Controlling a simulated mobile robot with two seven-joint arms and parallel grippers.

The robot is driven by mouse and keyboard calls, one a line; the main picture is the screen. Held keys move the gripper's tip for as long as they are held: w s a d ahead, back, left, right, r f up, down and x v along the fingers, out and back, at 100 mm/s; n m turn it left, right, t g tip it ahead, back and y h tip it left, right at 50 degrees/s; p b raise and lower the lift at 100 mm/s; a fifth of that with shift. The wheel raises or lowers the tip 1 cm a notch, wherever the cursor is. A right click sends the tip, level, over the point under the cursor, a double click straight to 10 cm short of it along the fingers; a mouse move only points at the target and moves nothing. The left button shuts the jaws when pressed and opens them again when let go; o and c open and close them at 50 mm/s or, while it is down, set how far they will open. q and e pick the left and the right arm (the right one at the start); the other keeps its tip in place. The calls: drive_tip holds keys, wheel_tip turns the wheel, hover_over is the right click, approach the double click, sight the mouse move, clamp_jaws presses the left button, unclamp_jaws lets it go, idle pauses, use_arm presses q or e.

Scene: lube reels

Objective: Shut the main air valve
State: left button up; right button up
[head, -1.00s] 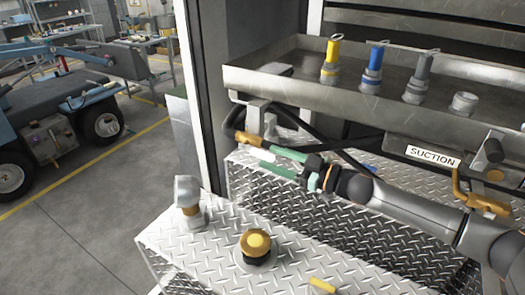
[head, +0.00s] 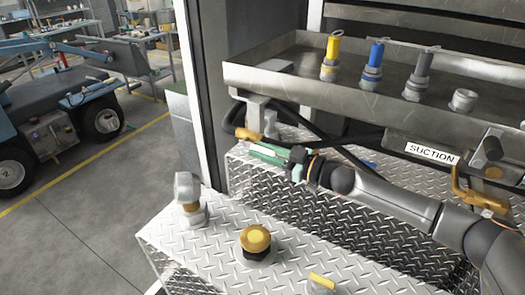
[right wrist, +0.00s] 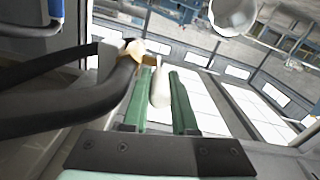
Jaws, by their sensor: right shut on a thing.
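The main air valve, as I take it, shows as an orange-yellow body (head: 246,135) under the left end of the steel tray. In the right wrist view its orange body (right wrist: 137,50) joins a dark hose, and a pale lever (right wrist: 160,92) runs from it between my green fingers. My right gripper (head: 258,148) reaches in from the right and is shut on this lever; it also shows in the right wrist view (right wrist: 162,82). The fingers hide most of the lever in the head view. My left gripper is out of view.
A steel tray (head: 300,92) with yellow, blue and grey fittings hangs just above my gripper. A SUCTION label (head: 432,153) and another orange valve (head: 478,192) are at right. A yellow knob (head: 256,238) and a grey fitting (head: 188,195) stand on the tread plate below.

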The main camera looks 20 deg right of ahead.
clamp_jaws()
idle(0.8)
